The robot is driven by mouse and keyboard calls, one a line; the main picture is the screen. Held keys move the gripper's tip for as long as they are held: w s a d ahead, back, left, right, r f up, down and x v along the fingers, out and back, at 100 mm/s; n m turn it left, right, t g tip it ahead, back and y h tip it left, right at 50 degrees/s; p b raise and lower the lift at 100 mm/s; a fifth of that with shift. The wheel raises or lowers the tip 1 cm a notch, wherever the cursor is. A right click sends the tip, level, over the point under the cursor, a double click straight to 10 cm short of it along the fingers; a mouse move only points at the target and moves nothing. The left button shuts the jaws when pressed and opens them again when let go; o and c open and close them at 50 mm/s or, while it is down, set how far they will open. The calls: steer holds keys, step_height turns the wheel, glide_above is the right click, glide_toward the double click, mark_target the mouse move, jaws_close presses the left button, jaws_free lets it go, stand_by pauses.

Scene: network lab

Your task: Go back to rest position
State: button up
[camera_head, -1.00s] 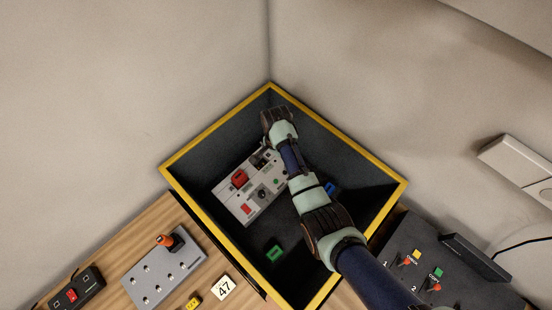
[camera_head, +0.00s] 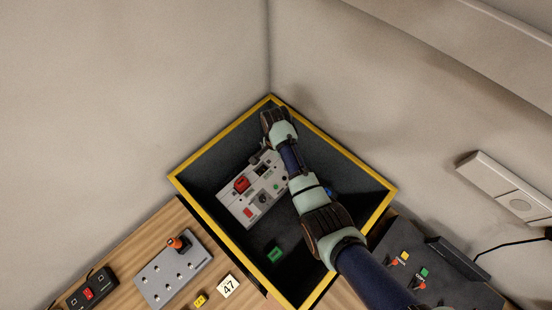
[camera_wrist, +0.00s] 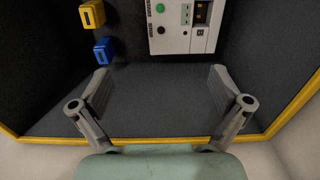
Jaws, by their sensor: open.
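My gripper (camera_wrist: 162,100) is open and empty in the wrist view, with its two fingers spread wide over the dark floor of the yellow-rimmed box. In the head view my arm reaches into the box (camera_head: 345,168) from the lower right, and its end is near the back corner. The gripper fingers are hidden there behind the wrist. A light grey panel (camera_head: 254,202) with red, green and black controls lies in the box, left of my arm. Its near end (camera_wrist: 182,44) shows at the top of the wrist view, apart from the fingers.
A green block (camera_head: 274,254) lies in the box; a blue block (camera_wrist: 103,50) and a yellow block (camera_wrist: 92,15) show in the wrist view. The yellow rim (camera_wrist: 290,112) and walls surround my gripper. A grey switch plate (camera_head: 172,270) and a dark console (camera_head: 425,270) flank the box.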

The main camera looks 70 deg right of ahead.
step_height(320, 180, up, 3)
steer(key=shift+f+p, duration=0.1)
steer(key=shift+p, duration=0.6)
